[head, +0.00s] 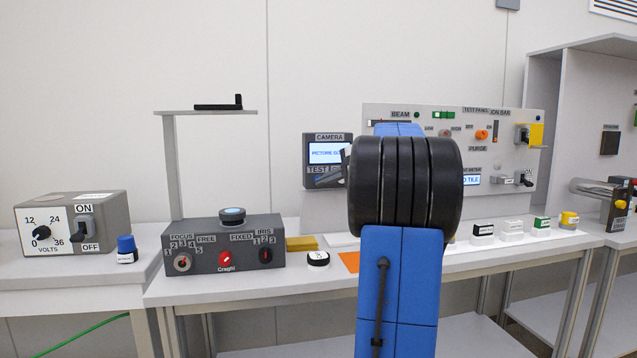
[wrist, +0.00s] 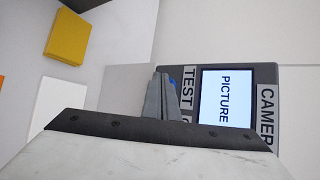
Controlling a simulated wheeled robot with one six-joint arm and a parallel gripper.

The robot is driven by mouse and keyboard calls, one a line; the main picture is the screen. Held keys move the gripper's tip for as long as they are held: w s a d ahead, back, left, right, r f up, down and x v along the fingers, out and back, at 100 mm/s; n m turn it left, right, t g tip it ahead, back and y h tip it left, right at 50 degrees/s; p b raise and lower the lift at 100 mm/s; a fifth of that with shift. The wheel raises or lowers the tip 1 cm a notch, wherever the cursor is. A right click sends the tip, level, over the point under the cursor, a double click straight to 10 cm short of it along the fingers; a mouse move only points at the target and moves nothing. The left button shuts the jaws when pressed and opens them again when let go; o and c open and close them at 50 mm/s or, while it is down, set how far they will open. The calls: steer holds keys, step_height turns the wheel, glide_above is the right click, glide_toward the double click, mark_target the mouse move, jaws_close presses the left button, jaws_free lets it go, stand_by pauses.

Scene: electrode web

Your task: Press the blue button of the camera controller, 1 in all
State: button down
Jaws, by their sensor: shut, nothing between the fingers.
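The camera controller (head: 308,178) is a dark box on the back wall, with a lit screen reading "PICTURE" and the labels CAMERA and TEST. It fills the right of the wrist view (wrist: 268,76), turned sideways. A small part of its blue button (wrist: 173,82) shows beside the TEST label, mostly hidden behind my fingertips. My gripper (wrist: 161,82) is shut and empty, its tips in front of the button. I cannot tell whether they touch it. In the head view my gripper (head: 330,179) shows small at the controller's lower right, partly behind my arm.
A panel (head: 500,150) with switches stands at right.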

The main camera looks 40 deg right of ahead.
steer(key=shift+s+a, duration=0.3)
steer(key=shift+s, duration=0.2)
steer(key=shift+s, duration=0.1)
steer(key=s+a, duration=0.1)
steer(key=s, duration=0.1)
steer(key=s+a, duration=0.1)
steer(key=s, duration=0.1)
steer(key=shift+a, duration=0.3)
steer(key=shift+s, duration=0.1)
stand_by(0.9)
